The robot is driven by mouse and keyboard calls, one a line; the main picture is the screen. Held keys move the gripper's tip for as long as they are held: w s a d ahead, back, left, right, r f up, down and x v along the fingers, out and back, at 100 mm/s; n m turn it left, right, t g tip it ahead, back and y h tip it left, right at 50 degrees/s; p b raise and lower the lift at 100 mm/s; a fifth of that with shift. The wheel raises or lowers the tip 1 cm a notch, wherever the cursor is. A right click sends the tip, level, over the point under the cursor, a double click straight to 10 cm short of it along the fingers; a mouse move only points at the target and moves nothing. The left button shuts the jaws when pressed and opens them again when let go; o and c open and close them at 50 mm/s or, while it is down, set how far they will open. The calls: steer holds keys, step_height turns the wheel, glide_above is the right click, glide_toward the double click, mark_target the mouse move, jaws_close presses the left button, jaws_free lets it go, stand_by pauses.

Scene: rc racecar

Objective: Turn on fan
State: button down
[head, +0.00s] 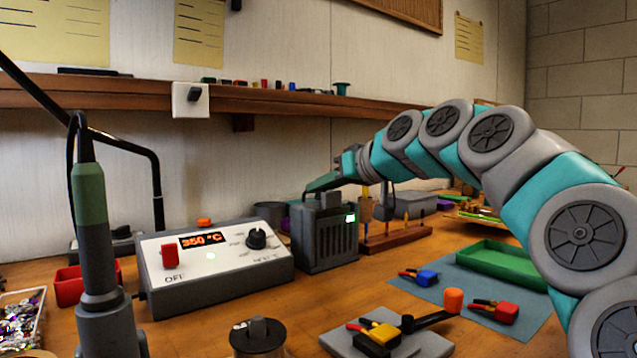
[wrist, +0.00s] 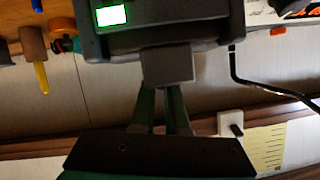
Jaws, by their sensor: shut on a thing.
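The fan (head: 323,240) is a dark grey box with a slatted front, standing upright on the bench right of the soldering station. A small green light (head: 350,218) glows on it. In the wrist view the fan body (wrist: 200,35) is at the top, upside down, with the same light (wrist: 111,16) lit. My gripper (head: 312,190) is at the top of the fan. In the wrist view my gripper (wrist: 163,92) has its green fingers shut on a small grey block (wrist: 168,65) that sticks out from the fan. The fingertips are partly hidden by it.
A soldering station (head: 213,265) reading 350 °C stands left of the fan. A dark red tool stand (head: 395,238) with upright tools is just right of it. A wooden shelf (head: 270,101) with a white switch box (head: 190,99) runs behind. Pliers lie on a blue mat (head: 450,284) in front.

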steer(key=shift+w+d+f+m+y, duration=0.15)
steer(key=shift+d+m+y, duration=0.1)
steer(key=shift+m+y, duration=0.35)
steer(key=shift+g, duration=0.3)
steer(key=c, duration=0.9)
jaws_free()
steer(key=shift+v, duration=3.9)
